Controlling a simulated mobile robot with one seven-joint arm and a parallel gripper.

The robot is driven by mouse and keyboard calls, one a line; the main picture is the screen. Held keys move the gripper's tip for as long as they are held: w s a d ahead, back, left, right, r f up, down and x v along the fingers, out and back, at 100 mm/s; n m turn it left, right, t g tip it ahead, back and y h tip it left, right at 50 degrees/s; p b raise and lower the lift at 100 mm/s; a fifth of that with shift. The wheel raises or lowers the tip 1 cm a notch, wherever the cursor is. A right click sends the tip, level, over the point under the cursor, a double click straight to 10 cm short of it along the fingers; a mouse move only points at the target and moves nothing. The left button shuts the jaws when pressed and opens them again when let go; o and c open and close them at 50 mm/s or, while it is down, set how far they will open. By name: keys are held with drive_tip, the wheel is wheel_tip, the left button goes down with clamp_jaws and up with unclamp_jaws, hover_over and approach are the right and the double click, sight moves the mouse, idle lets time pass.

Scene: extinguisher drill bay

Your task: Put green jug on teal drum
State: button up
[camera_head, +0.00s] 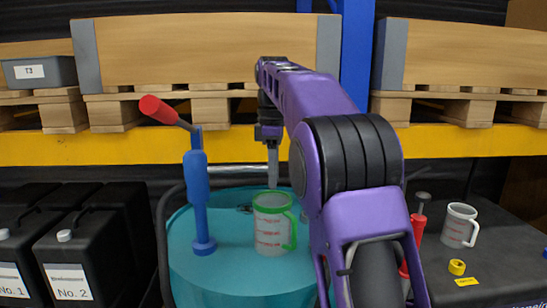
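The green jug (271,231) is a clear measuring jug with red markings and a green rim and handle. It is upright on the top of the teal drum (230,261), right of the drum top's middle, with its handle on the right. My gripper (272,183) points straight down over the jug, its tip close to the far rim. Only one finger outline shows from this side, so I cannot tell whether it is open or shut, or whether it touches the jug.
A blue hand pump (199,192) with a red handle stands on the drum, left of the jug. Black jerrycans (88,245) stand left. A black case on the right holds a white mug (459,226) and yellow tape roll (457,267). A yellow rack beam (100,149) crosses behind.

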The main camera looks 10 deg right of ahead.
drive_tip(key=shift+r, duration=2.2)
